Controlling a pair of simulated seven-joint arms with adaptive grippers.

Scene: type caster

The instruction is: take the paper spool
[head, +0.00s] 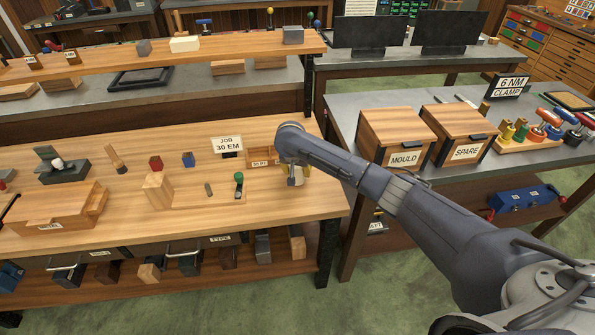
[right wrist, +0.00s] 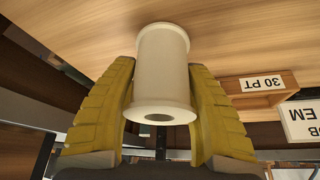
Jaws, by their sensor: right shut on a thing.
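The paper spool (right wrist: 160,75) is a cream-white cylinder with flanged ends and a dark hole in the end facing the right wrist view. My right gripper (right wrist: 161,85) has its yellow ribbed fingers on both sides of the spool and is shut on it. In the head view my right gripper (head: 293,178) points down over the right end of the wooden bench (head: 290,207), and my arm hides most of the spool there. From these views I cannot tell whether the spool touches the bench. My left gripper is not in view.
A "30 PT" wooden tray (right wrist: 262,85) and a "JOB 30 EM" sign (head: 228,145) are close to my right gripper. A green-knobbed tool (head: 239,184) stands to its left. The "MOULD" box (head: 397,138) and "SPARE" box (head: 459,134) sit on the grey table at right.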

